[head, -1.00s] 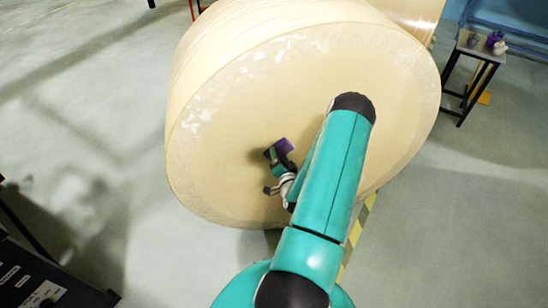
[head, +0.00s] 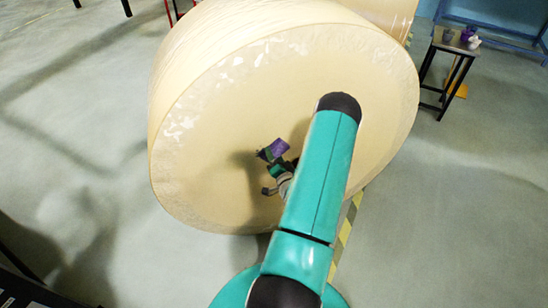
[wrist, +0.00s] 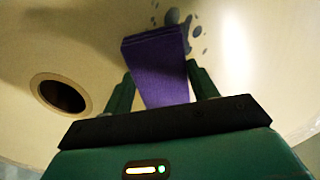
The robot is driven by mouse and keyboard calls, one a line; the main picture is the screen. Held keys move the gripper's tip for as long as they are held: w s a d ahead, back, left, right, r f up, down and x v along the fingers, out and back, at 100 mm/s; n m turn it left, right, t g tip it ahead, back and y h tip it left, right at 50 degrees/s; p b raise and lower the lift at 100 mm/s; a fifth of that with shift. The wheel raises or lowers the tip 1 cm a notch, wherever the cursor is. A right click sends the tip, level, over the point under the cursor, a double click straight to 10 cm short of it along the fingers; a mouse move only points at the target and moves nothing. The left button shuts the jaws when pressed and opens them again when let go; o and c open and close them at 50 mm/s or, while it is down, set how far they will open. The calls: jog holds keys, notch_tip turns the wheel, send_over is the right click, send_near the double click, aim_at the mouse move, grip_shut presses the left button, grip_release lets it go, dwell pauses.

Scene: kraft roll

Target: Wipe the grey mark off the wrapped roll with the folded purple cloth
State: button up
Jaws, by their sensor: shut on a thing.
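The wrapped roll (head: 350,90) is a large cream cylinder, and its flat end fills much of the head view. It also fills the background of the wrist view (wrist: 250,60). The grey mark (wrist: 185,25) shows there as a blotch with several small spots, just beyond the cloth's far edge and partly behind it. The folded purple cloth (wrist: 157,70) is held between the two fingers of my gripper (wrist: 160,85). The cloth (head: 274,149) also shows in front of the roll's end in the head view. I cannot tell whether it touches the surface. The mark cannot be made out in the head view.
A dark round core hole (wrist: 60,95) opens in the roll's end, left of my gripper. A small black table (head: 455,45) with a few small objects stands at the upper right. Yellow-black floor tape (head: 345,235) runs beside the roll. Grey floor is open at left.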

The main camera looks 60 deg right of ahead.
aim_at(264, 157)
jog(key=shift+w+a, duration=1.3)
jog(key=shift+a, duration=0.1)
jog(key=shift+w+a, duration=0.55)
jog(key=shift+a, duration=0.15)
jog(key=shift+w+a, duration=0.5)
jog(key=shift+a, duration=0.2)
jog(key=v, duration=0.6)
jog(key=shift+s, duration=0.15)
jog(key=shift+v, duration=1.5)
